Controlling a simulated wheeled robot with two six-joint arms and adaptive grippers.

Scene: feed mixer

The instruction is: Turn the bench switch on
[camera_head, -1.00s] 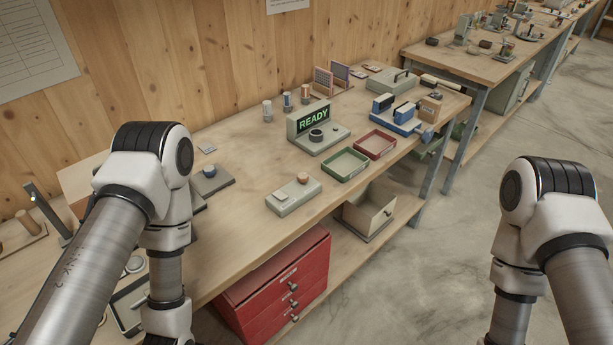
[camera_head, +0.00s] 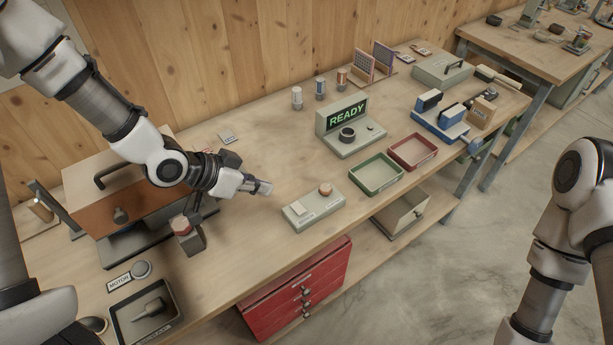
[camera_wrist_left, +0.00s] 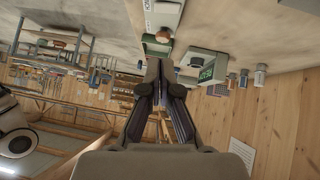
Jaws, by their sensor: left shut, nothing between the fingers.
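A grey-green control box (camera_head: 313,207) with a pale rocker-like plate (camera_head: 298,208) and an orange-brown round button (camera_head: 325,189) stands on the bench. My left gripper (camera_head: 262,188) is shut and empty, left of this box and apart from it. A dark tray with a lever (camera_head: 148,309) lies near a MOTOR label at the lower left. I cannot tell from the labels which is the bench switch. My right arm shows, but its gripper is out of frame.
A READY display unit (camera_head: 347,127) stands behind the control box. A green tray (camera_head: 376,174) and a red tray (camera_head: 412,151) lie to its right. A brown-fronted machine (camera_head: 136,200) and a red-topped post (camera_head: 187,235) are beside my left arm. Bench between is clear.

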